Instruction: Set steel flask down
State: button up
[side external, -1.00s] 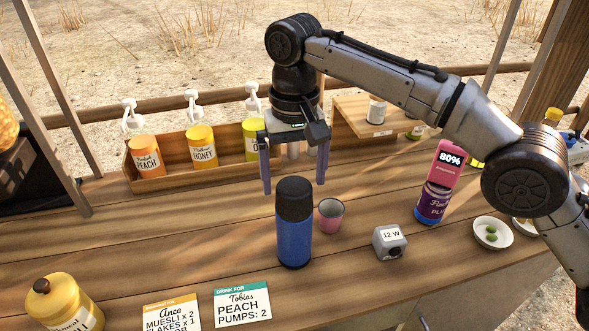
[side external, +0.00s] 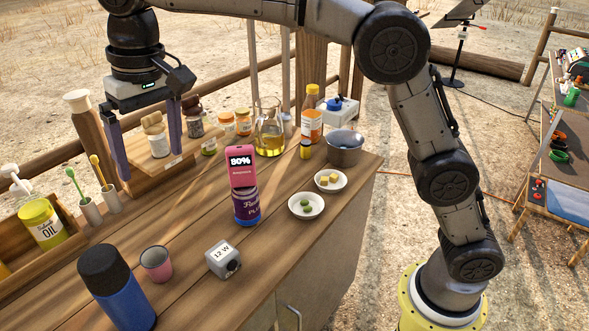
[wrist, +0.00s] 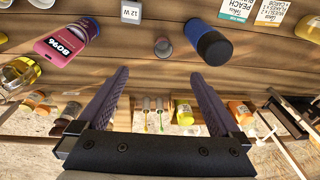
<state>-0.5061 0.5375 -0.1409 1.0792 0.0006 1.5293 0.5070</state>
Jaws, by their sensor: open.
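The steel flask, a blue bottle with a black cap (side external: 118,290), stands upright on the wooden counter (side external: 190,262) at the lower left of the side view. It also shows in the wrist view (wrist: 209,44), near the top right of centre. Nothing holds it. My gripper (side external: 150,163) is open and empty, raised above the counter and apart from the flask. In the wrist view my two fingers (wrist: 158,75) are spread wide with no object between them, and the flask lies beyond their tips.
A pink cup (side external: 157,263) stands close beside the flask, with a grey 12 W cube (side external: 222,259) to its right. A pink and purple bottle (side external: 245,190) and small bowls (side external: 306,206) stand farther right.

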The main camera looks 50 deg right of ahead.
jog(key=s+d+r+t, duration=0.1)
jog(key=s+d, duration=0.5)
jog(key=d, duration=0.2)
jog(key=s+d+r+t, duration=0.1)
jog(key=s+d+r, duration=0.1)
jog(key=s+d, duration=0.45)
jog(key=s+d+f+t, duration=0.1)
jog(key=s+d+f, duration=0.4)
jog(key=s, duration=0.2)
jog(key=s+d+f+t, duration=0.1)
jog(key=s+d+f, duration=0.4)
jog(key=s, duration=0.3)
jog(key=shift+s+f+h, duration=0.3)
jog(key=shift+f+h, duration=0.1)
jog(key=shift+f, duration=0.3)
